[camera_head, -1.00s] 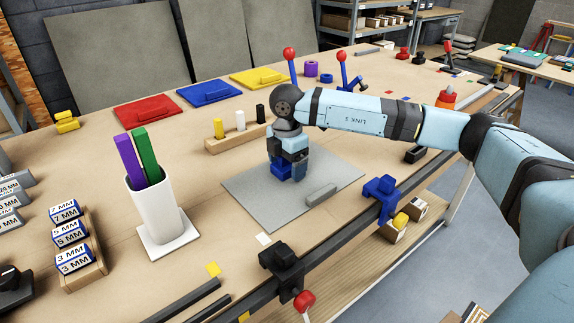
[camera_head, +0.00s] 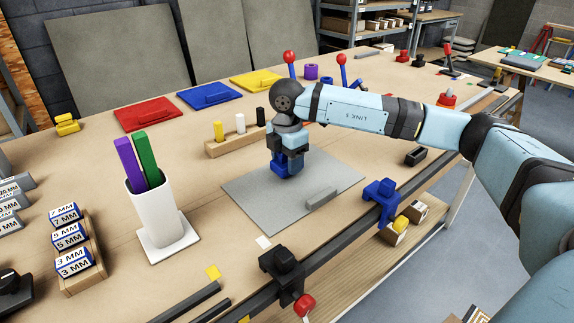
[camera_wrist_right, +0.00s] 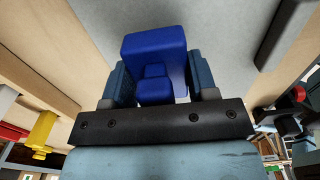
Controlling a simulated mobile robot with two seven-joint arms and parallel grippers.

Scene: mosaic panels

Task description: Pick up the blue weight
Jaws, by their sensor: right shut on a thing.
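The blue weight (camera_head: 281,170) is a dark blue block with a smaller grip part. It is at the far left part of the grey plate (camera_head: 327,181) on the workbench. My right gripper (camera_head: 289,160) points down over it, shut on it. In the right wrist view the blue weight (camera_wrist_right: 154,55) sits between the two fingers of my right gripper (camera_wrist_right: 160,85). Whether its underside touches the plate or hangs just above it, I cannot tell. My left gripper is not in view.
A wooden rack (camera_head: 237,142) with yellow, white and black pegs stands just behind the weight. A white cup (camera_head: 160,214) with purple and green bars is to the left. A grey bar (camera_head: 323,198) lies on the plate. A blue clamp (camera_head: 381,193) sits at the bench edge.

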